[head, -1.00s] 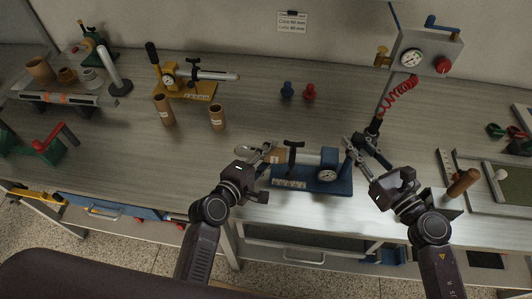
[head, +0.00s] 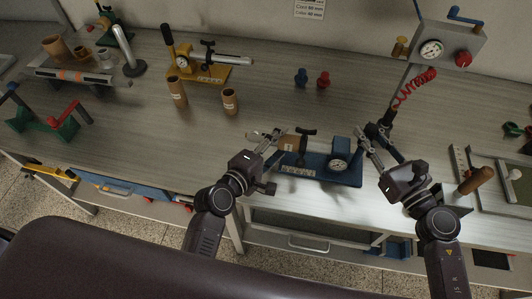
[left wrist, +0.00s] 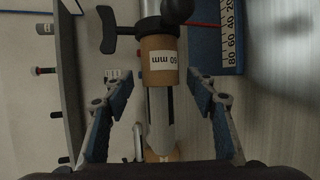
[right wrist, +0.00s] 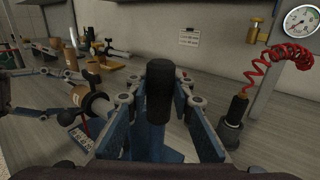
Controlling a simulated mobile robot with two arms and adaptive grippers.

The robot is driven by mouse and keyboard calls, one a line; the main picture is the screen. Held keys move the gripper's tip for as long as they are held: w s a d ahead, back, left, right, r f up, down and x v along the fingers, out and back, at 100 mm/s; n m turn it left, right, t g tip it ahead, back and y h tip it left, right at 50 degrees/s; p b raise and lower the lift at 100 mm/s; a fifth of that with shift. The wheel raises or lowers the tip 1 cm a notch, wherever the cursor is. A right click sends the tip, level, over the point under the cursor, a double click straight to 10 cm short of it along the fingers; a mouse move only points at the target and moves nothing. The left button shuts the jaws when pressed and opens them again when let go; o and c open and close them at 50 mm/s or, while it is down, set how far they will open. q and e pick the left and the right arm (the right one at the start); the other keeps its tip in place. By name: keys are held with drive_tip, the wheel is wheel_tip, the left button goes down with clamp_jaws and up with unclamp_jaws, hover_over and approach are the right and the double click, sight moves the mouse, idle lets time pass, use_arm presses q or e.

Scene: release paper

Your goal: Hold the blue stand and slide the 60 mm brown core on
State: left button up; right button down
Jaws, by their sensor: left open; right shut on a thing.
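The blue stand (head: 338,177) is at the table's front edge, with a dial gauge, a ruler strip and a black clamp knob. The brown core, labelled 60 mm, (left wrist: 160,62) sits around its pale rod, close to the black clamp; it also shows in the head view (head: 288,143). My left gripper (head: 270,138) is open. In the left wrist view its fingers are either side of the bare rod end, apart from the core. My right gripper (head: 373,146) is shut on the blue stand; a black-topped post (right wrist: 159,92) shows between its fingers.
Two loose brown cores (head: 177,92) (head: 230,101) stand behind, near a yellow stand (head: 205,76). A blue and a red peg (head: 323,79) stand at the back. A gauge box with a red coiled hose (head: 413,87) is at the right.

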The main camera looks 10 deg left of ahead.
use_arm(q)
drive_tip(key=v, duration=1)
